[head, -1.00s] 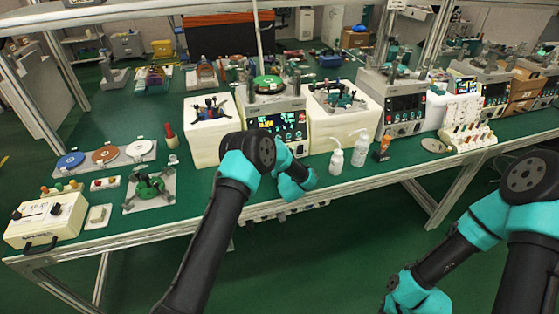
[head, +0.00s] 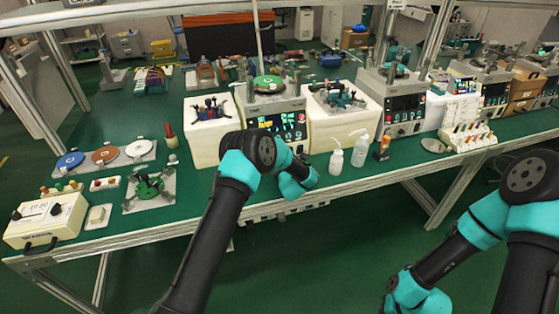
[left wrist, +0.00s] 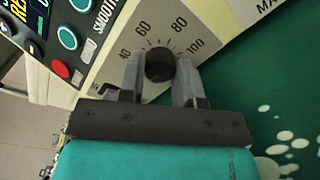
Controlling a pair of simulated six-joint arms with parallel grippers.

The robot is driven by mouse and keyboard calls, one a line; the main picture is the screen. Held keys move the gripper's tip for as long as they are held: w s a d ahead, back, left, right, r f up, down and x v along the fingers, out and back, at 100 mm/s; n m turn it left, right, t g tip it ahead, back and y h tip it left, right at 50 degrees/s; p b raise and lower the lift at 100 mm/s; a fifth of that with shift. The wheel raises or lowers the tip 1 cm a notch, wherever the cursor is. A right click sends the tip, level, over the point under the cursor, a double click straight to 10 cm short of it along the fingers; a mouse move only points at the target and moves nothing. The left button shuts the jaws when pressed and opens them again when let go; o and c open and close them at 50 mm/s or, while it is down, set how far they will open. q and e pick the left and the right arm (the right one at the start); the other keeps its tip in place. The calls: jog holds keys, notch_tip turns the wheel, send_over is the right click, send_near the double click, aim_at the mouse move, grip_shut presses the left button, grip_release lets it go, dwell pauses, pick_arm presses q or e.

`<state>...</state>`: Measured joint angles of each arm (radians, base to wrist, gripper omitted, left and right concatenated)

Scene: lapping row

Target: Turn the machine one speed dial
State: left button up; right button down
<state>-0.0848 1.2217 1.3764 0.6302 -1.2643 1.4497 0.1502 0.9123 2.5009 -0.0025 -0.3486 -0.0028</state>
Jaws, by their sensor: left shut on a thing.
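The speed dial (left wrist: 159,64) is a black knob on a beige panel with a printed scale from 40 to 100, seen in the left wrist view. My left gripper (left wrist: 160,72) has one finger on each side of the knob and is shut on it. In the head view machine one (head: 278,115) stands at the table's middle with a lit screen, and my left arm hides its lower front, the dial and the gripper. My right arm is at the lower right, and its gripper is outside the frame.
In the left wrist view a red button (left wrist: 61,68) and a teal button (left wrist: 67,37) sit left of the dial. In the head view two white bottles (head: 337,158) and an orange-black item (head: 382,148) stand right of the machine. A control box (head: 46,219) lies far left.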

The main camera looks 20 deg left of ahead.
pick_arm(q)
jog(key=m, duration=0.9)
jog(key=shift+d, duration=0.1)
jog(key=shift+m, duration=0.3)
jog(key=o, duration=0.9)
jog(key=v, duration=1.7)
jog(key=shift+d, duration=0.35)
